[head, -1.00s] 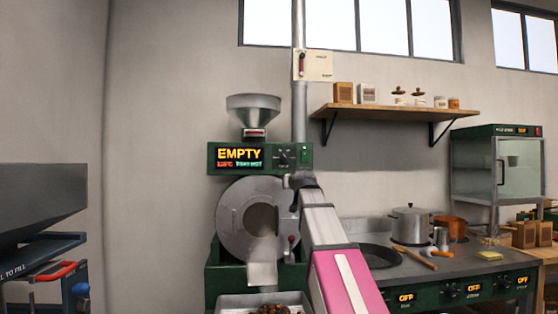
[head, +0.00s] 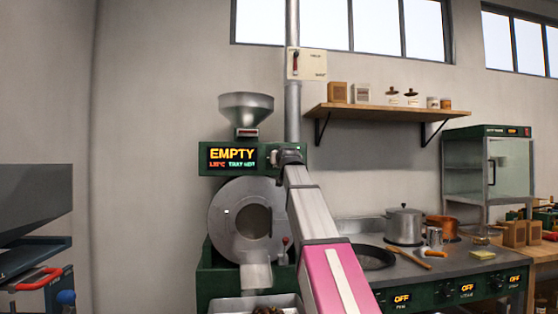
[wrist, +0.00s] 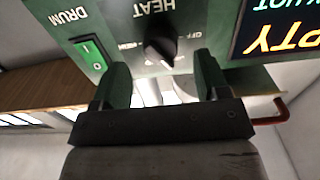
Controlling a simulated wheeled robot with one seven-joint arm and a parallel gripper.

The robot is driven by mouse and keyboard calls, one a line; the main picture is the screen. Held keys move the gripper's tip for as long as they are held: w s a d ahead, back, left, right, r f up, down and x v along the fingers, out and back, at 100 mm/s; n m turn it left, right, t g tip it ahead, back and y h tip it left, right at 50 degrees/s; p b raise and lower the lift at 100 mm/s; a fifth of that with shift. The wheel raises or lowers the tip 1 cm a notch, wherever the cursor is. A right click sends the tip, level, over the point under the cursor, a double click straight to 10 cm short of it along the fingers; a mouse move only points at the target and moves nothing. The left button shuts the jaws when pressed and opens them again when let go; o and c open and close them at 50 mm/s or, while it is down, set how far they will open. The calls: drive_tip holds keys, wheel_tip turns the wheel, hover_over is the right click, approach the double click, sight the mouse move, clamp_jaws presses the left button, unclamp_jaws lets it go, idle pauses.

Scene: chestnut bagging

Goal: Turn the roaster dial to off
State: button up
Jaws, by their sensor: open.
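The roaster (head: 213,270) is a green machine with a round grey drum front and a display (head: 233,157) reading EMPTY. Its black heat dial (wrist: 158,48) is on the green panel in the wrist view, which shows the panel upside down. The label HEAT and part of OFF are legible beside it; I cannot tell surely which mark the dial points to. My gripper (wrist: 160,66) is open, its two green fingers to either side of the dial, close to the panel. I cannot tell if they touch it. In the head view my gripper (head: 287,155) hides the dial.
A green DRUM rocker switch (wrist: 91,53) is close beside one finger. A metal hopper (head: 246,108) is above the panel and a tray (head: 232,303) with dark chestnuts is below. A counter (head: 478,266) with pots stands at right, under a wooden shelf (head: 375,110).

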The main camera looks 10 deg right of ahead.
drive_tip(key=w, duration=0.3)
drive_tip(key=shift+w, duration=0.3)
drive_tip(key=c, duration=0.9)
drive_tip(key=shift+n, duration=0.3)
drive_tip(key=n, duration=1.1)
drive_tip(key=shift+d, duration=0.1)
drive_tip(key=shift+s+n, duration=0.1)
drive_tip(key=shift+n, duration=0.2)
